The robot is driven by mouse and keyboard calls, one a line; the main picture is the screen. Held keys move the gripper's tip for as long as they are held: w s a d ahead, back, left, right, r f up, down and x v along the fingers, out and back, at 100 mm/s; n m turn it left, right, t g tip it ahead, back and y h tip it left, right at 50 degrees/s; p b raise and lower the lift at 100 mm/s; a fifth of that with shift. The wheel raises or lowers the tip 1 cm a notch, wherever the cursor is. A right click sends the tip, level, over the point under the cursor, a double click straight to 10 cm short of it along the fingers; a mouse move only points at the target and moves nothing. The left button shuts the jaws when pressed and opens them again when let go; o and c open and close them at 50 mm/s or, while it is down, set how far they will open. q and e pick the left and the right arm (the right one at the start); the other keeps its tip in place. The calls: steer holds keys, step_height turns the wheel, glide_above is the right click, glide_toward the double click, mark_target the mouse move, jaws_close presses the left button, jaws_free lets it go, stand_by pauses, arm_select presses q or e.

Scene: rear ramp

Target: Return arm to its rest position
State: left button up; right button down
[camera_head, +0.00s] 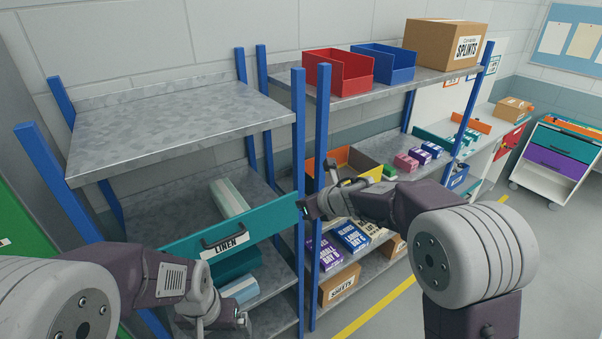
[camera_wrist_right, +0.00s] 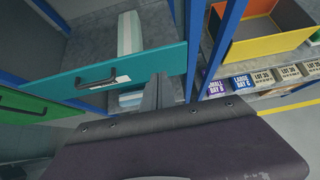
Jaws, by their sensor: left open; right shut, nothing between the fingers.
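My right arm reaches in from the right in the head view, with its gripper (camera_head: 308,208) beside the right end of the teal drawer front (camera_head: 180,240) labelled LINEN. The right gripper is shut and empty; its fingers (camera_wrist_right: 158,92) also show in the right wrist view in front of the teal front (camera_wrist_right: 120,68). I cannot tell whether they touch it. My left gripper (camera_head: 238,320) is open and empty, low in front of the left rack, below the LINEN front. Part of the left gripper is hidden by its own wrist.
Blue posts (camera_head: 322,150) stand close to my right gripper. Small boxes (camera_head: 350,237) fill the lower right shelf. Red (camera_head: 335,72) and blue bins and a SPLINTS carton (camera_head: 445,42) stand on top. The upper left shelf (camera_head: 180,125) is bare. Floor is clear by the yellow line (camera_head: 375,305).

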steer(key=s+d+f+m+h+b, duration=0.3)
steer(key=d+f+m+b, duration=0.3)
steer(key=d+f+m, duration=0.25)
steer(key=s+d+f+m+h+b, duration=0.25)
steer(key=d+f+m+b, duration=0.4)
steer(key=m, duration=0.35)
steer(key=s+f+m+g, duration=0.3)
steer(key=s+f+m, duration=0.3)
steer(key=s+m, duration=0.4)
steer(key=s+d+f+m+g, duration=0.1)
steer(key=s+f+m+g, duration=0.3)
steer(key=s+m, duration=0.7)
steer(key=f+m, duration=0.2)
steer(key=m, duration=0.1)
steer(key=shift+s+d+m, duration=0.3)
steer(key=shift+m, duration=0.05)
